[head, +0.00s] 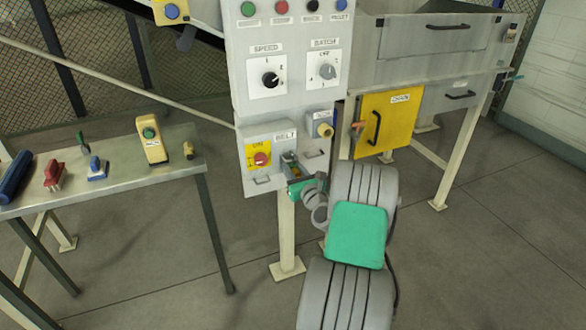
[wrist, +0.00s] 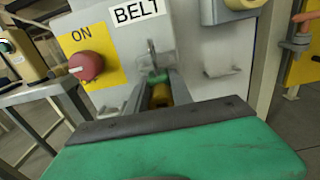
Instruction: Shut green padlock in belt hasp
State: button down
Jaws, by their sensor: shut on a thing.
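The belt switch box (head: 270,150) carries the label BELT and a red knob (head: 261,159) on a yellow plate marked ON. The knob also shows in the wrist view (wrist: 86,66). My gripper (head: 291,168) is at the lower right of this box. In the wrist view my gripper (wrist: 160,84) is shut on the green padlock (wrist: 157,77), which shows a green band and a brass-coloured part between the fingers. A grey loop (wrist: 152,56) stands just beyond it, against the box front. Whether the shackle passes through the hasp or is closed cannot be told.
A yellow door (head: 388,122) with a black handle is farther right. A metal table (head: 130,175) at left bears several small items, including a red one (head: 54,175) and a blue one (head: 97,168).

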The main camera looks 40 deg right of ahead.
jog(key=shift+c, duration=2.1)
grip_release()
jog(key=v, duration=0.7)
